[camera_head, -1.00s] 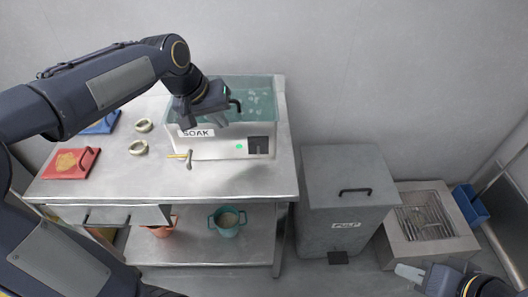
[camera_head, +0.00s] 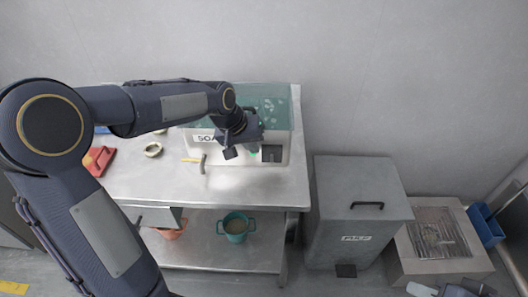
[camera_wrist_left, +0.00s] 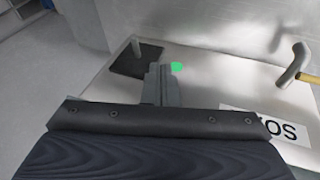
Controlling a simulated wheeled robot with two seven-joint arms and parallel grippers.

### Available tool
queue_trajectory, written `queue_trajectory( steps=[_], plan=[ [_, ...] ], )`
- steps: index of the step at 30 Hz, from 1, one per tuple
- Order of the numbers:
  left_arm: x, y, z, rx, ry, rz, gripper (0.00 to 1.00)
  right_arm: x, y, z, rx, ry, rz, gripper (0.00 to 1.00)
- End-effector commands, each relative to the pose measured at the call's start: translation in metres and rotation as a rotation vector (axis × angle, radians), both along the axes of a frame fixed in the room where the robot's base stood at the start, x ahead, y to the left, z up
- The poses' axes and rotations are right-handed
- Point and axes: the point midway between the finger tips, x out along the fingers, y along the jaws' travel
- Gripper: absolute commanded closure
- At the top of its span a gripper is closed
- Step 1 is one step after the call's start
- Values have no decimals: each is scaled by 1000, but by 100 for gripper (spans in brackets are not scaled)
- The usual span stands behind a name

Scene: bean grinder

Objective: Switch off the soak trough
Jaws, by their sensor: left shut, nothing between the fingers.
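The soak trough (camera_head: 285,125) is a pale box of bubbly teal water on the steel table, with a partly hidden SOAK label (camera_head: 205,138) on its front. A dark switch plate (camera_head: 271,154) sits on the front at the right. In the left wrist view, the plate (camera_wrist_left: 130,66) carries a short grey lever (camera_wrist_left: 137,47), and a green light (camera_wrist_left: 177,67) glows beside it. My left gripper (camera_wrist_left: 160,70) is shut and empty, in front of the trough face, its tips appearing between plate and light; contact cannot be told. My right gripper (camera_head: 422,289) is partly cut off at the bottom right.
A tap with a yellow handle (camera_head: 190,160) projects near the trough's left front. A ring (camera_head: 153,149) and a red board (camera_head: 100,160) lie on the table (camera_head: 255,190). A lidded grey bin (camera_head: 360,200) stands right of the table.

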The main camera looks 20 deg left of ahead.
Motion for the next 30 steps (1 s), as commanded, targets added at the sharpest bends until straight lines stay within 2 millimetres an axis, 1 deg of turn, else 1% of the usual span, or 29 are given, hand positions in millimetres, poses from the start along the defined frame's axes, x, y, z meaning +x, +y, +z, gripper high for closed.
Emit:
queue_trajectory(
  steps=[1, 3, 9, 22, 30],
  plan=[
    [1, -9, -5, 1, 4, -5, 100, 0, 0, 2, 0, 0, 0, 70],
    [2, -17, -10, 1, 3, -5, 100, 0, 0, 4, 0, 0, 0, 70],
    [5, -30, -19, 0, 1, 0, 100, 0, 0, 5, 0, 0, 0, 70],
    [5, -33, -21, 1, -2, 0, 100, 0, 0, 4, 0, 0, 0, 70],
    [4, -33, -25, 13, -48, 0, 100, 0, 0, -11, 0, 0, 0, 70]
  ],
)
